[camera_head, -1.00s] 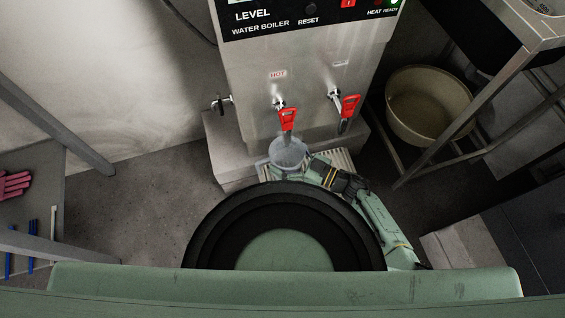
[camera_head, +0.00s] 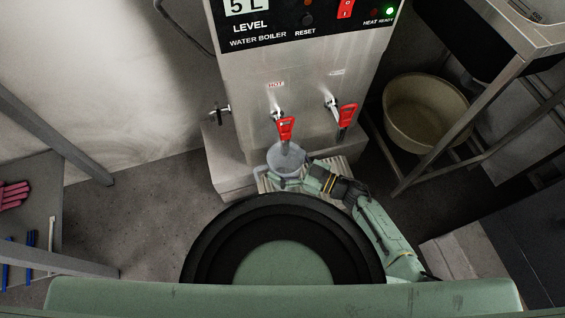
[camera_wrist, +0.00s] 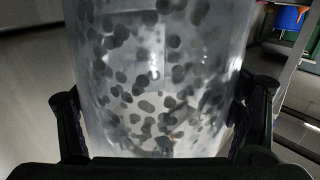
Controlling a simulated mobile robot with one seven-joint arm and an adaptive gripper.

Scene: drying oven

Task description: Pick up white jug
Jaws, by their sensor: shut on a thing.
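The white jug (camera_head: 286,157) is a translucent, pale jug under the left red tap of the water boiler in the head view. Its handle shows on its left side. In the wrist view the jug (camera_wrist: 160,80) fills the middle, with dark round spots on its wall. My gripper (camera_wrist: 155,125) has a finger on each side of the jug and is shut on it. In the head view my gripper (camera_head: 308,176) meets the jug from the lower right. The jug's base is hidden in both views.
The steel water boiler (camera_head: 300,75) with red taps stands directly behind the jug. A beige bucket (camera_head: 425,110) is at the right beneath a metal table (camera_head: 500,75). A shelf with a pink glove (camera_head: 14,194) is at the left. Grey floor (camera_head: 150,210) lies open between.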

